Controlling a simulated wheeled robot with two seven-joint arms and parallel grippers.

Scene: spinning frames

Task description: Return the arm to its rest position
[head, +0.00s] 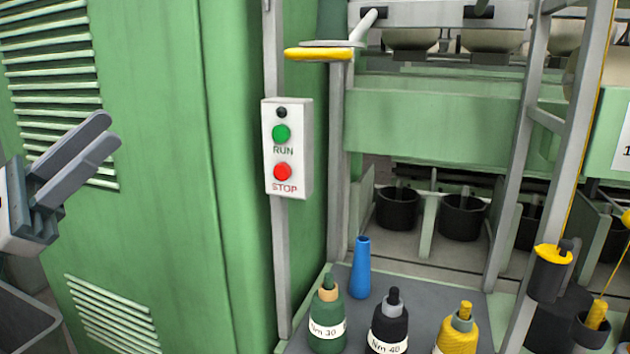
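My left gripper (107,132) is at the left edge of the head view, in front of the green cabinet (165,120). Its two grey fingers lie close together, pointing up and to the right, with nothing visible between them. It looks shut and empty, and no contact with the cabinet shows. Only the gripper and a little of the wrist are in view; the rest of the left arm is cut off. My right gripper is not in view.
A control box (287,148) with RUN and STOP buttons hangs on a grey post right of the cabinet. A yellow-handled lever (318,54) sticks out above it. Several yarn cones, including a green one (327,318), and a blue cone (361,268) stand on a grey surface below.

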